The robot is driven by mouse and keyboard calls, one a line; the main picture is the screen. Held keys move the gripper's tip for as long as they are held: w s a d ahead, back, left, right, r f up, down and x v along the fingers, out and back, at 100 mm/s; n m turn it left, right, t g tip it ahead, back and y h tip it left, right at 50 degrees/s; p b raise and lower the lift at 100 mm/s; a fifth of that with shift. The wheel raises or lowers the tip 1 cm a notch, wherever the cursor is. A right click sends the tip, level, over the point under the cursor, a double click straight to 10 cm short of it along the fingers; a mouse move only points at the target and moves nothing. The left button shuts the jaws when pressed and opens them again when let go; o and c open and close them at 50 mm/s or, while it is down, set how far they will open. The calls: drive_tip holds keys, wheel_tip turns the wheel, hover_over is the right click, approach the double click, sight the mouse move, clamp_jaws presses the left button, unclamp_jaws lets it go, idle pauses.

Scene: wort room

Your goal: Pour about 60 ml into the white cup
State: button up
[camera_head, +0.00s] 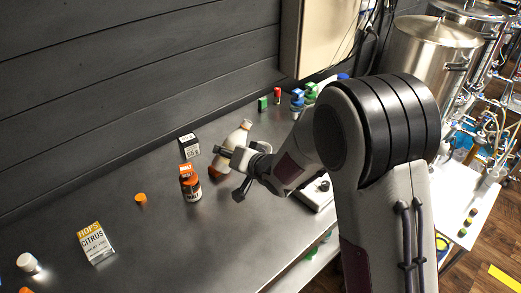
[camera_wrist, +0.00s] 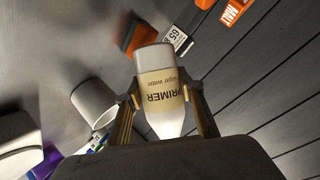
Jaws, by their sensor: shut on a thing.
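My gripper (camera_head: 243,160) is shut on the primer bottle (camera_head: 243,129), a pale bottle with a cream label. In the head view the bottle is tilted, its upper end leaning right. In the wrist view the bottle (camera_wrist: 152,60) sits between both fingers of my gripper (camera_wrist: 163,98), its label upside down and its narrow end toward the bottom of the picture. The white cup (camera_wrist: 92,100) shows left of the bottle in the wrist view, apart from it.
Small coloured items (camera_head: 277,95) stand by the wall.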

drive_tip(key=shift+r+n+t+h, duration=0.1)
drive_tip(key=shift+n+t+h, duration=0.5)
drive_tip(key=shift+n, duration=0.5)
drive_tip(key=shift+w+d+f+n+t+h, duration=0.1)
drive_tip(key=shift+n+t+h, duration=0.35)
drive_tip(key=shift+n, duration=0.2)
drive_tip(key=shift+w+d+f+n+t+h, duration=0.1)
drive_tip(key=shift+n+t+h, duration=0.25)
drive_tip(key=shift+n+h, duration=0.25)
idle(0.6)
